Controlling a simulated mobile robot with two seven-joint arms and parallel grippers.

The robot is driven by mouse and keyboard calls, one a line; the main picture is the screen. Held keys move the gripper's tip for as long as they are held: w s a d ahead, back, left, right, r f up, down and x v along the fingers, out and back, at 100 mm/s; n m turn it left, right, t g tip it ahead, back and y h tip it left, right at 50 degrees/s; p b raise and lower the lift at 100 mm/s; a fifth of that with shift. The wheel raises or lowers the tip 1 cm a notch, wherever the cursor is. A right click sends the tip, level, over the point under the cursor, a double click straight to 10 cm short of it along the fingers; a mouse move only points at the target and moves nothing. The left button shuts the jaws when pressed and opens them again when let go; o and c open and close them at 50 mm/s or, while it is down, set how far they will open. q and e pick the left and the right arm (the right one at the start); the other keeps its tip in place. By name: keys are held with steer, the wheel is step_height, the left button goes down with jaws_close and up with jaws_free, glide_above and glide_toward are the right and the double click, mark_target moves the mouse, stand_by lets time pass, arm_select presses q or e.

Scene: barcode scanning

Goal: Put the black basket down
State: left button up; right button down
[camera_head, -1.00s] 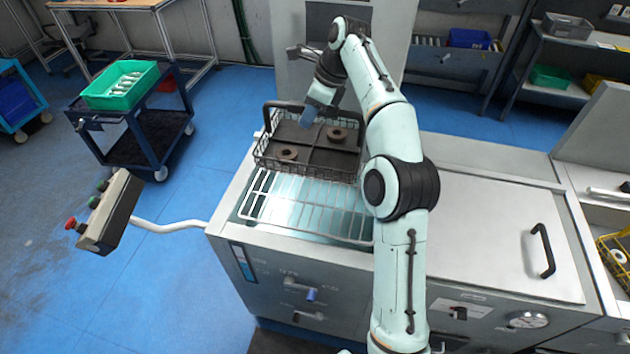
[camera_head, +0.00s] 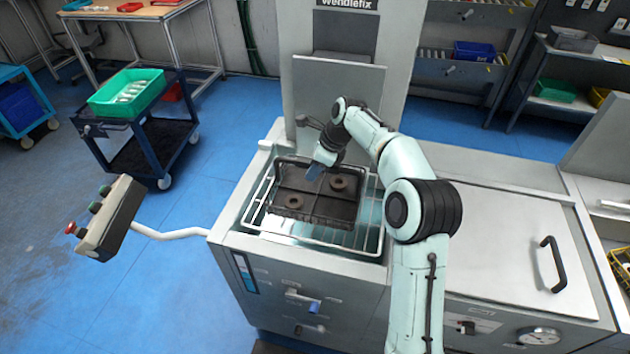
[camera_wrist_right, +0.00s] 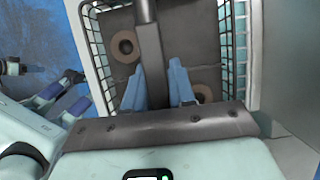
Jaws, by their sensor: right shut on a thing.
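The black basket (camera_head: 321,212), a wire basket with a dark bottom, is in the head view at the grey machine's open basin. It lies over the wire rack (camera_head: 257,212) and looks about level. Two brown ring-shaped parts (camera_head: 294,201) sit in it. My right gripper (camera_head: 315,170) is above the basket's far left part. In the right wrist view its blue fingers (camera_wrist_right: 160,85) are on either side of the dark handle bar (camera_wrist_right: 150,55), shut on it. I cannot tell whether the basket's underside touches the rack. My left gripper is not in view.
The machine's closed lid (camera_head: 500,230) is to the right of the basin. A control box (camera_head: 110,217) on a white arm sticks out to the left. A dark trolley (camera_head: 150,145) with a green crate (camera_head: 127,92) stands farther left. The machine's upright panel (camera_head: 337,100) rises behind the basket.

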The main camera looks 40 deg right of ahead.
mark_target(308, 191)
steer(key=f, duration=0.4)
steer(key=shift+s+b, duration=0.2)
steer(key=shift+b, duration=0.1)
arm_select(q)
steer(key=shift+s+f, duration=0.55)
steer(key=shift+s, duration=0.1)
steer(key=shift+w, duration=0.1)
arm_select(e)
steer(key=shift+w, duration=0.15)
steer(key=shift+f, duration=0.1)
steer(key=c, duration=0.9)
jaws_free()
steer(key=shift+c, duration=0.2)
steer(key=p+v, duration=0.1)
steer(key=v, duration=1)
steer(key=shift+p, duration=0.3)
steer(key=shift+d+r, duration=0.15)
steer(key=shift+r, duration=0.45)
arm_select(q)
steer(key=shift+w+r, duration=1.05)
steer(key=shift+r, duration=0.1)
arm_select(e)
steer(key=shift+s, duration=0.2)
